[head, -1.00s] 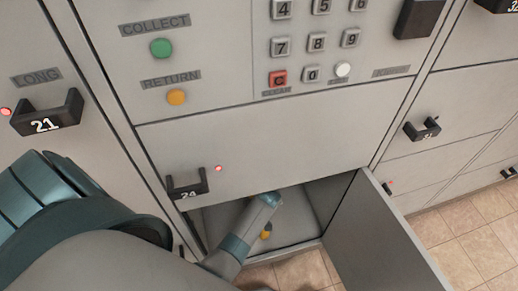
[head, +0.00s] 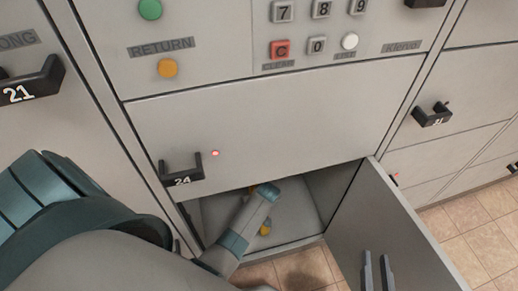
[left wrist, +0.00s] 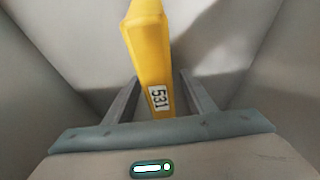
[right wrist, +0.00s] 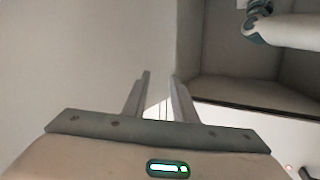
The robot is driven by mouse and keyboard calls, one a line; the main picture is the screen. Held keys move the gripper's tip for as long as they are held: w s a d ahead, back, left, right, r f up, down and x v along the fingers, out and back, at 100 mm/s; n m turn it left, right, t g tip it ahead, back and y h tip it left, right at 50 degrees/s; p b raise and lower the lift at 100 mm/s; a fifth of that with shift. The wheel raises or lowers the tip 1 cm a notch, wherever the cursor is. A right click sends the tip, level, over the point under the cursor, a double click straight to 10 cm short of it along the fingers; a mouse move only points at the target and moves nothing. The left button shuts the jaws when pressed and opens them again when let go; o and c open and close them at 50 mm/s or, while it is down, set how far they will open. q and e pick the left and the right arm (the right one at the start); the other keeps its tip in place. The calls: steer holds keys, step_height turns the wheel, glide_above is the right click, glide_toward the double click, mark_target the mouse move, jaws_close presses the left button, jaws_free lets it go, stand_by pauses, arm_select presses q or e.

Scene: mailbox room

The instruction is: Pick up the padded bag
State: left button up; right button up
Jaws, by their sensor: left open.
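The padded bag (left wrist: 150,55) is yellow with a white "531" label and lies inside the open lower locker compartment. In the left wrist view it sits between the fingers of my left gripper (left wrist: 159,92), which is open, with a gap visible on either side. In the head view my left arm hides most of the bag (head: 264,230), leaving small yellow patches. My right gripper (head: 376,268) is outside, in front of the open door.
The open locker door (head: 385,230) stands to the right of the compartment. The closed door 24 (head: 270,125) is just above the opening. The compartment walls are close around my left gripper. Tiled floor (head: 475,225) is clear at the right.

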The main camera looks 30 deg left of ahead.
arm_select(q)
steer(key=shift+w+a+f+b, duration=0.15)
steer(key=shift+f+b, duration=0.35)
steer(key=shift+b, duration=0.05)
arm_select(e)
steer(key=shift+w+a+r+t+y, duration=0.1)
steer(key=shift+a+r+t+y, duration=0.15)
steer(key=shift+r+t, duration=0.7)
steer(key=shift+a+r+t+y, duration=0.2)
steer(key=shift+r+t, duration=0.25)
steer(key=shift+r, duration=0.9)
arm_select(q)
steer(key=shift+f, duration=0.25)
arm_select(e)
steer(key=shift+r, duration=0.1)
arm_select(q)
steer(key=shift+c, duration=0.6)
steer(key=c, duration=1.1)
